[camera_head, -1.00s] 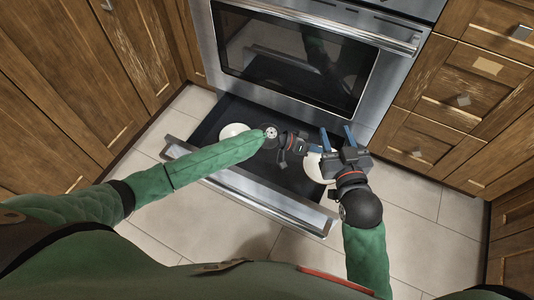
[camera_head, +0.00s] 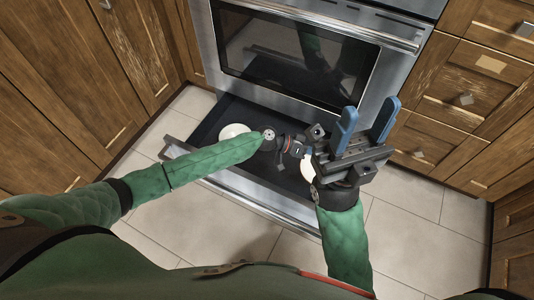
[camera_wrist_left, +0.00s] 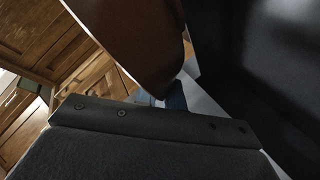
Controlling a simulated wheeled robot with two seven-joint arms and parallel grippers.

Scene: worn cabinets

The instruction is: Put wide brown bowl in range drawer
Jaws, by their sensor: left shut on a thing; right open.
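The range drawer (camera_head: 205,132) is pulled out below the oven, with its dark inside facing up. My left arm reaches over it, and my left gripper (camera_head: 304,150) is partly hidden behind the right one. In the left wrist view a large brown surface, the wide brown bowl (camera_wrist_left: 140,40), fills the top centre, with a blue fingertip against its lower edge; the left gripper is shut on it. In the head view I cannot make out the bowl clearly. My right gripper (camera_head: 366,118) is open and empty, blue fingers apart, above the drawer's right end.
A white round dish (camera_head: 234,131) lies in the drawer's left part. A white thing (camera_head: 307,168) shows partly behind my right gripper. The oven door (camera_head: 290,60) is shut above. Wooden cabinets stand on both sides; the tiled floor (camera_head: 215,225) in front is clear.

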